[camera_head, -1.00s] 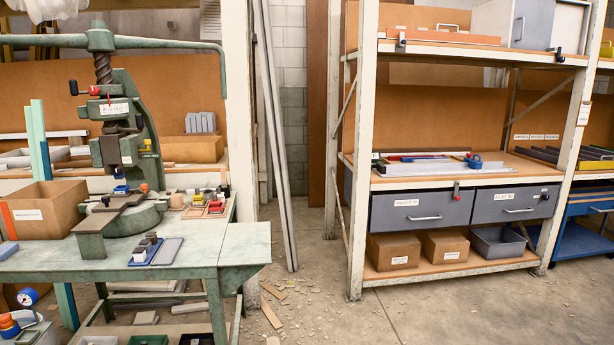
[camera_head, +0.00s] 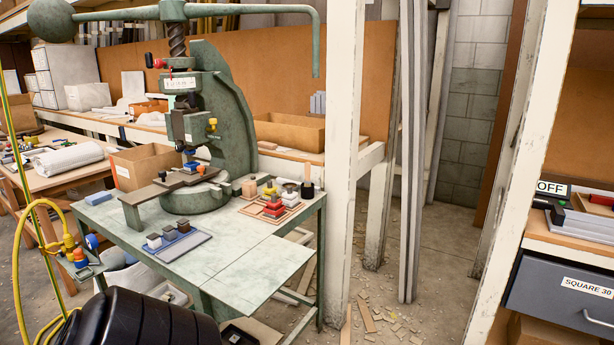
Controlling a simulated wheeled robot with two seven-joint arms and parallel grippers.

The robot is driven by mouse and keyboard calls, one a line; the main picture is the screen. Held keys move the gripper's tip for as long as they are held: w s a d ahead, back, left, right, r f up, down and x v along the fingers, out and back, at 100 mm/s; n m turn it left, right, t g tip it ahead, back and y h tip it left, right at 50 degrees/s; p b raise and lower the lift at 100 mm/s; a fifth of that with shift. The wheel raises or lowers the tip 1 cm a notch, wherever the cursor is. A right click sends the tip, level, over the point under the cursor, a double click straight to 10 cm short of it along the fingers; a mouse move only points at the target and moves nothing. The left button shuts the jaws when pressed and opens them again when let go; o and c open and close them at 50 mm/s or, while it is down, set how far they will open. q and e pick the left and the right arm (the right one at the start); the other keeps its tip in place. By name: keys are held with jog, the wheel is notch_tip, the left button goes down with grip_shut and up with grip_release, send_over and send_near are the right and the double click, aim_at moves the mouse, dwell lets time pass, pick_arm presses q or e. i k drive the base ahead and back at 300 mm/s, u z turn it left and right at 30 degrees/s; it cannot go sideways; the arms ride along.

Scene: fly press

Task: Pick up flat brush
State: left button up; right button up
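What looks like the flat brush (camera_head: 307,188) stands at the right back corner of the green press table (camera_head: 240,282) in the head view. It has a pale wooden upper part and a dark lower part. It is small here, so I cannot be sure it is the flat brush. Neither of my grippers is in view.
The green fly press (camera_head: 224,110) stands on the table, its bar reaching right overhead. A white post (camera_head: 346,150) rises right behind the table. A dark ribbed object (camera_head: 130,322) and yellow hose (camera_head: 18,270) are at lower left. Debris-strewn floor (camera_head: 430,320) lies right of the table.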

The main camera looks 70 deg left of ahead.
aim_at(307, 166)
jog(key=u, duration=0.9)
jog(key=i, duration=1.1)
jog(key=u, duration=1)
